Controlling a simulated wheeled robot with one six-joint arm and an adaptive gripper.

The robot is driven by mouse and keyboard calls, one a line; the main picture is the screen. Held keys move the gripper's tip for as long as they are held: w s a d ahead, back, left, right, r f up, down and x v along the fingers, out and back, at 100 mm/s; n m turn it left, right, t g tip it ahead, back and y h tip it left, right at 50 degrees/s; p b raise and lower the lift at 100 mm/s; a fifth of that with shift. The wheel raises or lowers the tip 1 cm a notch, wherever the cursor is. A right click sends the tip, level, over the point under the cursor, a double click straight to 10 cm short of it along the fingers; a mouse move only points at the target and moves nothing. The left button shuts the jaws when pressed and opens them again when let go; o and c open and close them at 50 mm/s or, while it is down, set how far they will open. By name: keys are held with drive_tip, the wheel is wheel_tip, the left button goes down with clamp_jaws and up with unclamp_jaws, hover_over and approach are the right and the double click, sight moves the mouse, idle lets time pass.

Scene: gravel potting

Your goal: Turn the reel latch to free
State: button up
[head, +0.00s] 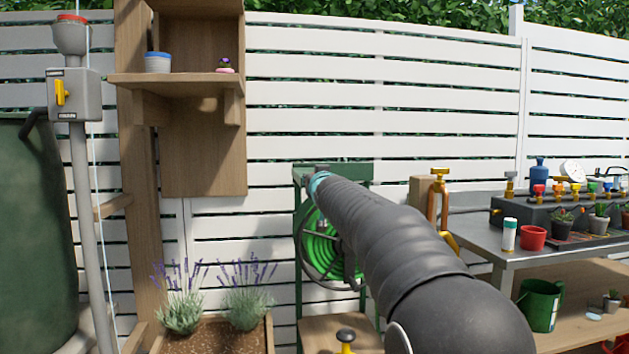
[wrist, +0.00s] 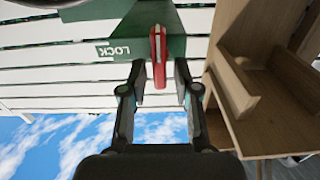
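The red latch lever (wrist: 158,62) stands out from a green plate (wrist: 190,20) in the wrist view. A white LOCK label (wrist: 113,51), seen upside down, is on the plate beside it. My gripper (wrist: 160,82) is open, with one finger on each side of the lever. A gap shows between the lever and each finger. In the head view the reel with bright green hose (head: 321,250) hangs in a green stand (head: 298,225).
A wooden shelf post (head: 205,140) stands left of the reel; wood (wrist: 235,95) also shows close on the right in the wrist view. A metal bench (head: 480,236) with pots and taps is at the right. Lavender grows in a planter (head: 268,335) below left.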

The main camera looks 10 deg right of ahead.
clamp_jaws()
drive_tip(key=shift+n, duration=0.4)
drive_tip(key=shift+a+f+n+b, duration=0.25)
drive_tip(key=shift+n+b, duration=0.15)
drive_tip(key=shift+n, duration=2.45)
drive_tip(key=shift+a+f+n+b, duration=0.25)
drive_tip(key=shift+n+b, duration=0.15)
drive_tip(key=shift+n, duration=2.4)
drive_tip(key=shift+a+f+n+b, duration=0.25)
drive_tip(key=shift+n+b, duration=0.15)
drive_tip(key=shift+n, duration=2.45)
